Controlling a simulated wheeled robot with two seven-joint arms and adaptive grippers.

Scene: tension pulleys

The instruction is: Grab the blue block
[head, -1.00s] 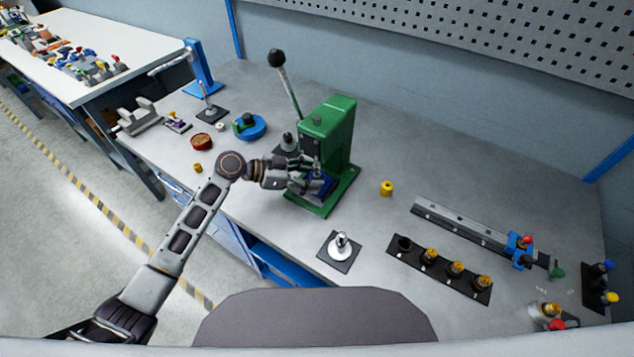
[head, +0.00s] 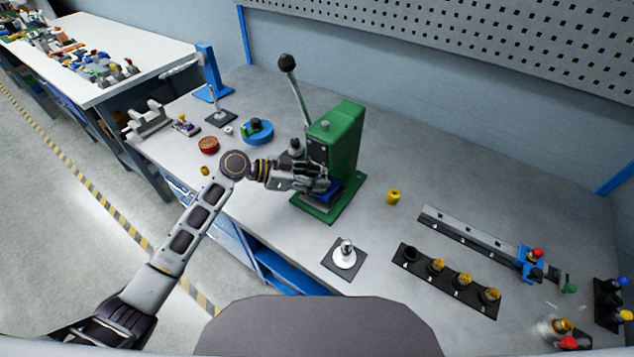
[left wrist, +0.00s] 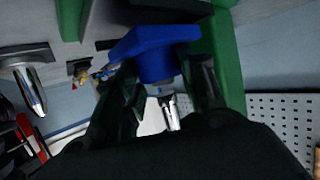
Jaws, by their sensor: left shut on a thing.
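The blue block (head: 333,189) sits at the green lever press (head: 341,150), low over its base and partly hidden by my left gripper. My left gripper (head: 327,184) reaches in at the press from the left and is shut on the block. In the left wrist view the blue block (left wrist: 152,48) lies between the dark fingers of my left gripper (left wrist: 160,85), with the green press frame (left wrist: 224,55) close at the right. I cannot tell whether the block touches the press base. My right gripper does not show.
The press lever (head: 297,88) rises at the back. A small yellow cylinder (head: 393,197) stands right of the press. A metal piece on a dark plate (head: 344,258), a black strip with brass parts (head: 449,281) and a long rail (head: 470,236) lie in front and right. A blue round fixture (head: 257,132) stands left.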

